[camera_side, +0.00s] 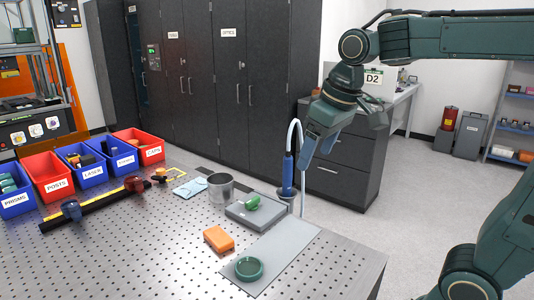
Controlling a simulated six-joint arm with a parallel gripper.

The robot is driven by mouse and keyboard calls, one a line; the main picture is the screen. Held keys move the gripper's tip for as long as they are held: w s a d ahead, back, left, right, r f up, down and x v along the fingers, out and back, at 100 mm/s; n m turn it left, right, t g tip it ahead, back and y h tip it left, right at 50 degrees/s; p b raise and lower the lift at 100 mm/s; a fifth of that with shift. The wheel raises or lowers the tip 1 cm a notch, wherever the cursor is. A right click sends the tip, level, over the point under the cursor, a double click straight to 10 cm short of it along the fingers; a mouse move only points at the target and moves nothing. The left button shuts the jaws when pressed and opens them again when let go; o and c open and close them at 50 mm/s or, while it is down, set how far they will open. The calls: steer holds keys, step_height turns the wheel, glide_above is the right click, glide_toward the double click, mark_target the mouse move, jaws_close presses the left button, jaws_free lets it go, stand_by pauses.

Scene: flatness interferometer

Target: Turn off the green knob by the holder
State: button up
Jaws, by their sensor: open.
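A green knob (252,201) sits on top of a flat grey box (240,217) on the perforated metal table. Just to its right, a blue upright piece (288,172) with a pale curved hose stands at the table's back edge; it may be the holder, but I cannot tell for sure. My gripper (316,152) hangs at the end of the arm, up and to the right of the knob, with its blue fingers pointing down. It is open, apart from the knob, with nothing seen between its fingers.
A green round dish-like part (248,268) lies on a grey mat (285,243) in front. An orange block (218,239) and a metal cup (220,188) stand left of it and behind. Labelled red and blue bins (48,185) line the left. The front table is mostly clear.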

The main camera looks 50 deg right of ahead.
steer(key=w+d+f+g, duration=0.2)
steer(key=w+d, duration=0.1)
steer(key=w, duration=1)
steer(key=g, duration=0.2)
glide_above(252, 200)
step_height(252, 200, down, 7)
steer(key=shift+d+r, duration=0.1)
steer(key=shift+d, duration=0.05)
step_height(252, 200, down, 14)
steer(key=shift+r, duration=0.1)
steer(key=shift+c, duration=0.2)
steer(key=c, duration=0.9)
